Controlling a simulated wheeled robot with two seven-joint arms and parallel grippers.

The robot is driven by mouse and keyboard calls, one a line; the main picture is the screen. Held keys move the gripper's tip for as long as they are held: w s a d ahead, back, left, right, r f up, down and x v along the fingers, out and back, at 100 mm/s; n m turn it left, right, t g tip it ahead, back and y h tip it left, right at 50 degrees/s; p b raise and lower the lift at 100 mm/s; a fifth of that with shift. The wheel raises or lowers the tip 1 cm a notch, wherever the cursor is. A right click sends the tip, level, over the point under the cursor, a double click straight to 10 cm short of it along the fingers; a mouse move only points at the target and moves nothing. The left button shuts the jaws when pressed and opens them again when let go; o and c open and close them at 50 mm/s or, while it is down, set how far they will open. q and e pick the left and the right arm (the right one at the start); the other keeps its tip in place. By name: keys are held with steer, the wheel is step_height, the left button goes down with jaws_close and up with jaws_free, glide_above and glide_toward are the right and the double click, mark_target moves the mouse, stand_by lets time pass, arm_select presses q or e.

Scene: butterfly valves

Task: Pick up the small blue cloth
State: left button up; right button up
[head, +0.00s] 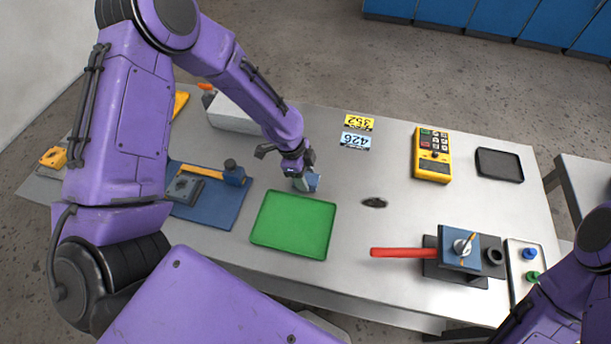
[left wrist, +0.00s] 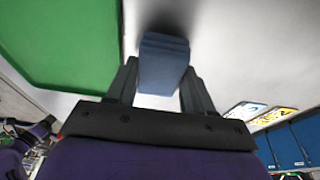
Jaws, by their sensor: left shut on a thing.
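The small blue cloth (left wrist: 163,65) sits between the two fingers of my left gripper (left wrist: 158,88) in the left wrist view. In the head view my left gripper (head: 304,182) is shut on the blue cloth (head: 313,182), just behind the green tray's (head: 262,246) far right corner. The cloth looks like a folded pad, with a dark shadow beside it on the table. I cannot tell whether it touches the table. The right arm shows at the lower right of the head view, but its gripper is out of view.
The valve with a red handle (head: 403,253) stands at the front right. A yellow meter (head: 432,155) and a black tray (head: 499,165) lie at the back right. A hammer (head: 233,173) rests on a blue mat (head: 216,211) at left.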

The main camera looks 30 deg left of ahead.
mark_target(309, 180)
arm_select(q)
steer(key=r+p, duration=0.1)
steer(key=r, duration=0.1)
steer(key=r+p, duration=0.1)
steer(key=r, duration=0.1)
steer(key=shift+s+d+p, duration=0.1)
steer(key=shift+s+p, duration=0.1)
steer(key=shift+p, duration=0.2)
steer(key=shift+s+d+r, duration=0.25)
steer(key=shift+s+r, duration=0.55)
steer(key=shift+s, duration=0.05)
steer(key=s+d+r, duration=0.3)
steer(key=s+r, duration=0.3)
steer(key=s, duration=0.5)
steer(key=shift+s+r, duration=0.25)
steer(key=shift+r, duration=0.1)
steer(key=shift+o, duration=0.4)
